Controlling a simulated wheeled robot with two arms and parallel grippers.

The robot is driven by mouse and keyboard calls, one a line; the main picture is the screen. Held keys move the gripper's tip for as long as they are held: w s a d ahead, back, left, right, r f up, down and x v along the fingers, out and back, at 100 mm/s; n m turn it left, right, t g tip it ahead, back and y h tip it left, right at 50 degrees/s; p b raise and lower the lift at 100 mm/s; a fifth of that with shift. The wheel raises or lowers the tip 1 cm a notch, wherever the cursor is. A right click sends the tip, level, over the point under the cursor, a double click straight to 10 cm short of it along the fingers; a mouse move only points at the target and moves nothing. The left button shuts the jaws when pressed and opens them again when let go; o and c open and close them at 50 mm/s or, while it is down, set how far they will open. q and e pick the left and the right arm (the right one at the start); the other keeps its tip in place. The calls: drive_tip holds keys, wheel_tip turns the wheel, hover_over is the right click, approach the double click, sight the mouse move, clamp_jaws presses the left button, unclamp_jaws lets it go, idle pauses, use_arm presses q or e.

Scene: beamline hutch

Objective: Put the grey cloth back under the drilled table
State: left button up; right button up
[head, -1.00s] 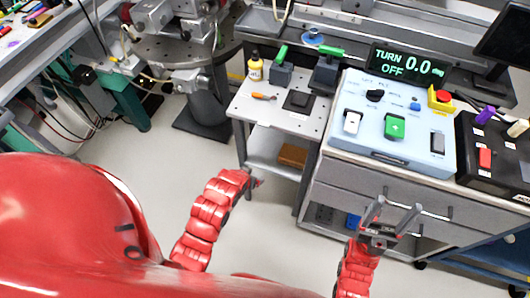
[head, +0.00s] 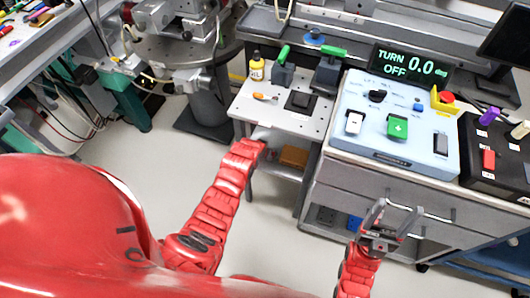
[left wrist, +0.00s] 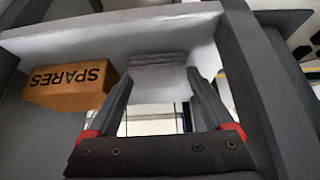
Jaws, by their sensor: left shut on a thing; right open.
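The drilled table (head: 262,112) stands in the middle of the head view, with a shelf (left wrist: 60,45) below its top. My left arm reaches in at the table's front left, and its gripper is mostly hidden there in the head view. In the left wrist view my left gripper (left wrist: 160,82) is shut on the folded grey cloth (left wrist: 158,80), level with the shelf. I cannot tell whether the cloth touches the shelf. My right gripper (head: 392,218) is open and empty in front of the drawer cabinet.
An orange-brown box marked SPARES (left wrist: 72,82) sits on the shelf beside the cloth; it also shows in the head view (head: 293,156). Table legs flank the opening. The drawer cabinet (head: 400,195) stands close on the right. Open floor (head: 150,175) lies to the left.

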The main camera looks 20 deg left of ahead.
use_arm(q)
drive_tip(key=shift+f, duration=0.25)
drive_tip(key=o, duration=0.9)
drive_tip(key=shift+o, duration=0.2)
drive_tip(key=shift+r, duration=0.1)
drive_tip(key=shift+s+r, duration=0.25)
drive_tip(key=shift+r, duration=0.2)
drive_tip(key=p+v, duration=0.1)
drive_tip(key=v, duration=1)
